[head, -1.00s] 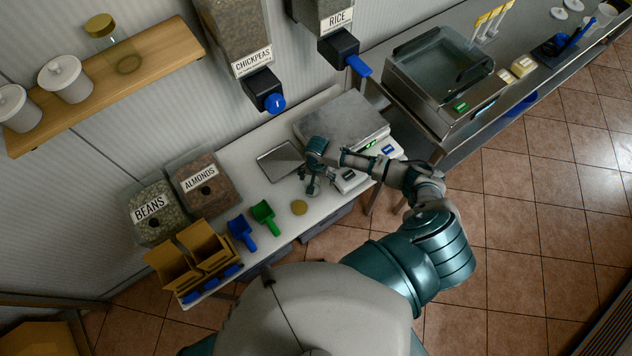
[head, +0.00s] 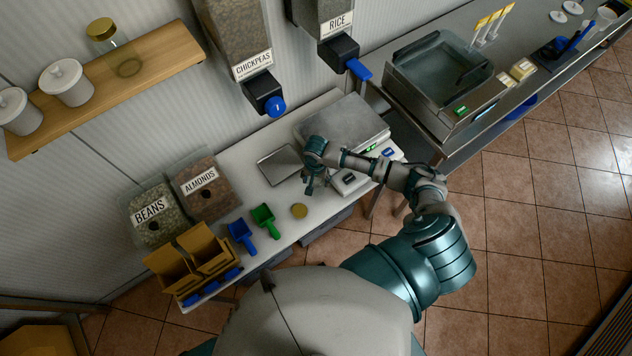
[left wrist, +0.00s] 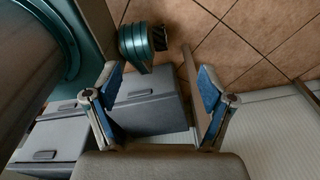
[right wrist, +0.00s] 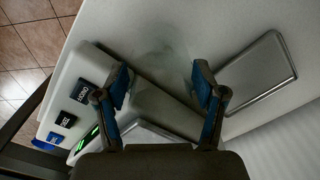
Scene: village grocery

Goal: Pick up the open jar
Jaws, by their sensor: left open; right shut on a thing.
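My right gripper (head: 310,186) is over the white counter, beside the scale and the square metal tray. In the right wrist view its fingers (right wrist: 161,90) stand apart, shut on the open jar (right wrist: 163,72). The jar is clear glass and shows only as a faint shape between the fingers; in the head view it is too small and hidden to make out. A round gold lid (head: 299,210) lies on the counter near the front edge. My left gripper (left wrist: 160,95) is open and empty, above the tiled floor and grey drawers; it is out of the head view.
The scale (head: 343,122) is behind my right gripper, with the metal tray (head: 280,164) to its left. Green (head: 263,218) and blue (head: 241,233) scoops, cardboard boxes (head: 190,262) and bins of beans and almonds stand left. Dispensers hang above. A gold-lidded jar (head: 103,31) is on the shelf.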

